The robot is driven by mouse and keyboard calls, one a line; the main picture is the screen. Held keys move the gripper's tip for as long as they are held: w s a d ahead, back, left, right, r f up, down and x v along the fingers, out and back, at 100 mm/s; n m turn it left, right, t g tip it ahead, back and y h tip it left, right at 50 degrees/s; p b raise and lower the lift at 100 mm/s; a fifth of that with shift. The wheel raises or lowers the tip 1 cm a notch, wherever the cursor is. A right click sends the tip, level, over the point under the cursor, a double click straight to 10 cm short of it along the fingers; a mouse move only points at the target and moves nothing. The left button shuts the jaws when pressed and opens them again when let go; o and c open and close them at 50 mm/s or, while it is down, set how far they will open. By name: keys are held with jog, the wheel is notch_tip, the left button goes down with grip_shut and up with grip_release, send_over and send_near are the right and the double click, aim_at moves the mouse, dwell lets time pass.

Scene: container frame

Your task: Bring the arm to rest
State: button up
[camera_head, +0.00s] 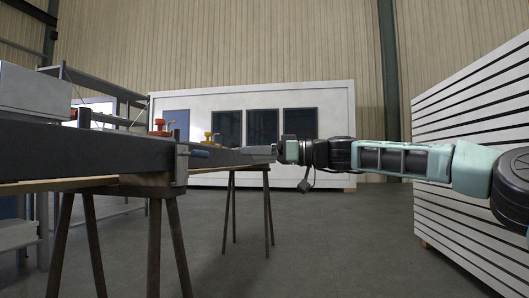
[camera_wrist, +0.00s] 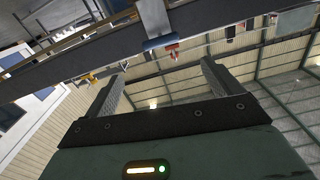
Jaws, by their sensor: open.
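My arm (camera_head: 405,160) stretches in from the right edge in the camera_head view, roughly level. My gripper (camera_head: 262,150) is at its left end, close to the far part of a long dark beam (camera_head: 75,155); I cannot tell whether they touch. In the camera_wrist view my gripper (camera_wrist: 162,78) has its two fingers spread wide, with nothing held between them. The dark beam (camera_wrist: 90,56) crosses beyond the fingertips, with a clamp (camera_wrist: 158,42) on it.
The beam lies over wooden trestles (camera_head: 160,235). A clamp (camera_head: 181,160) with a blue handle grips its near part. A stack of white panels (camera_head: 475,150) stands at the right, behind the arm. A white wall frame with windows (camera_head: 335,115) stands behind. The grey floor (camera_head: 340,245) in the middle is clear.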

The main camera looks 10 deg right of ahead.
jog(key=shift+v, duration=0.85)
jog(key=s+a+f+g+h+p, duration=0.35)
jog(key=s+a+f, duration=0.35)
jog(key=s+a, duration=0.45)
jog(key=s+a+f+g+h+p, duration=0.3)
jog(key=s+a+f+h+p, duration=0.2)
jog(key=s+f, duration=0.6)
jog(key=s+d+f+m+h+p, duration=0.2)
jog(key=s+d+m+h+p, duration=0.5)
jog(key=s+d, duration=1.25)
notch_tip(320, 180, up, 38)
jog(key=s+n+p, duration=0.1)
jog(key=s+p, duration=0.1)
jog(key=p, duration=3.7)
jog(key=shift+f+n+h, duration=0.2)
jog(key=shift+n+h, duration=0.1)
jog(key=shift+h, duration=0.15)
